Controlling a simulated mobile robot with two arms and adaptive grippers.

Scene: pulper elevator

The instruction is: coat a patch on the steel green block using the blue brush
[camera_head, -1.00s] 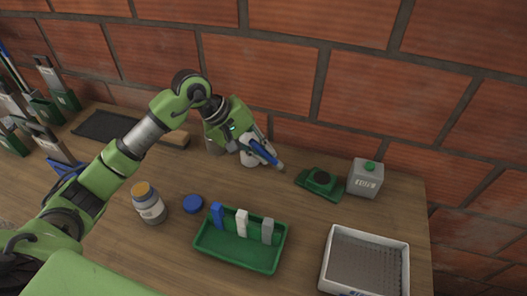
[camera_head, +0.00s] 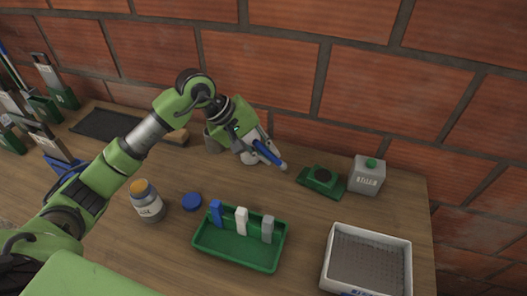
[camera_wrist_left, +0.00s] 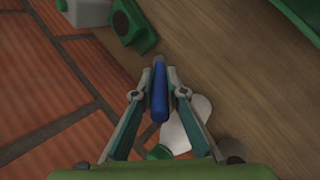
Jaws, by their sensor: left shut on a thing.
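My left gripper (camera_head: 262,145) is shut on the blue brush (camera_head: 268,153) and holds it tilted, with its pale tip pointing down and right, toward the green block. The brush also shows between the two fingers in the left wrist view (camera_wrist_left: 160,95). The green block (camera_head: 335,187) has a dark round patch on top and sits on the table just right of the brush tip, with a gap between them. The block is also at the top left of the left wrist view (camera_wrist_left: 143,36). My right gripper is out of view.
A grey canister with a green cap (camera_head: 366,178) stands right of the block. A green tray (camera_head: 239,253) holding upright blue, white and grey pieces is in front. The brick wall rises close behind.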

